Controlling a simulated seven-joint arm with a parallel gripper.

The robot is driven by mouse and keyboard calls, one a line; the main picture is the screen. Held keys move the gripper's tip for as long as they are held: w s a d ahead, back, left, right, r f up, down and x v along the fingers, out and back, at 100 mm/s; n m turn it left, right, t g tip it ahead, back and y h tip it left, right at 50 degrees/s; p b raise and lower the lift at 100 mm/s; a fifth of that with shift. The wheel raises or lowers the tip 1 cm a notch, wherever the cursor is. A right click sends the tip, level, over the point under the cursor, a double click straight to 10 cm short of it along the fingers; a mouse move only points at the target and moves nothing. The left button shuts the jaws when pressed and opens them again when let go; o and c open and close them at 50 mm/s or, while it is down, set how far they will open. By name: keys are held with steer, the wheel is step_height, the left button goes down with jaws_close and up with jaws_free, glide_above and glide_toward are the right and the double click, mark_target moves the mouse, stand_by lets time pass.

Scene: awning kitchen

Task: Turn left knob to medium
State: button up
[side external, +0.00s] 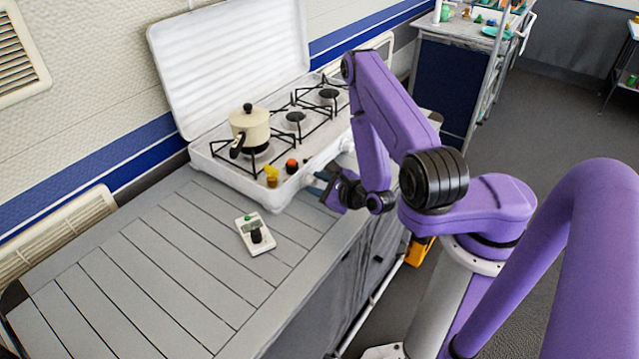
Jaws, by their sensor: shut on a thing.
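The white stove (225,172) stands on the grey counter with its lid raised. Its front wall faces my arm. My gripper (324,190) is dark and sits low at this front wall, left of its middle. It is shut on what looks like the left knob. The knob is mostly hidden behind the fingers, so its turn angle cannot be read. Another part of the stove front, farther right, is hidden by my purple arm.
A cream pot (250,128) stands on the left burner. A yellow shaker (271,176) and a red-topped dark shaker (291,166) stand at the stove's front left. A small white box (256,236) with a black part lies on the counter. The counter's left part is clear.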

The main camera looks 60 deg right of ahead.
steer(key=shift+a+n+h, duration=0.1)
steer(key=shift+n+h, duration=0.2)
steer(key=shift+n, duration=0.1)
stand_by(0.3)
steer(key=o, duration=0.8)
steer(key=shift+c, duration=0.2)
